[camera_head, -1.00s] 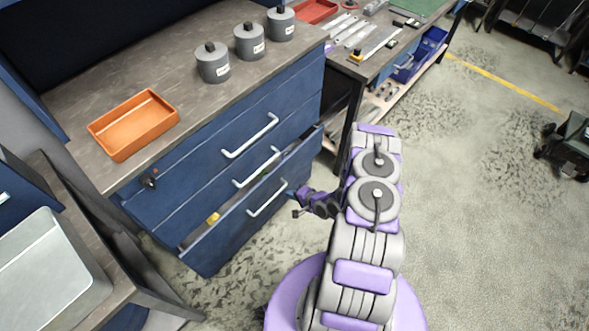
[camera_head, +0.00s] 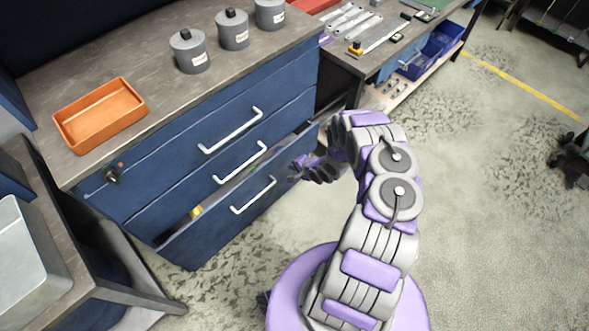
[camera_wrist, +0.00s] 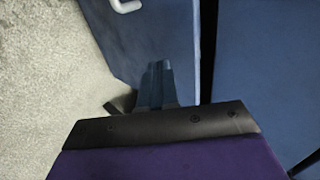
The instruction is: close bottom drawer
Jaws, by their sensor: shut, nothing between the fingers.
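The bottom drawer (camera_head: 225,222) of the blue cabinet stands partly open in the head view, with a silver bar handle (camera_head: 253,195) on its front. A yellow item (camera_head: 196,212) shows inside through the gap. My gripper (camera_head: 295,171) is in front of the right end of the drawer front, shut and empty. In the wrist view my fingers (camera_wrist: 157,75) point at a blue drawer face (camera_wrist: 150,38), with part of a light handle (camera_wrist: 124,4) at the top. I cannot tell whether the fingertips touch the face.
The drawers above, with the middle handle (camera_head: 241,163) and top handle (camera_head: 231,131), look closed. An orange tray (camera_head: 100,115) and grey canisters (camera_head: 189,51) stand on the countertop. A side bench (camera_head: 60,275) stands at left. Open floor (camera_head: 490,200) lies right.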

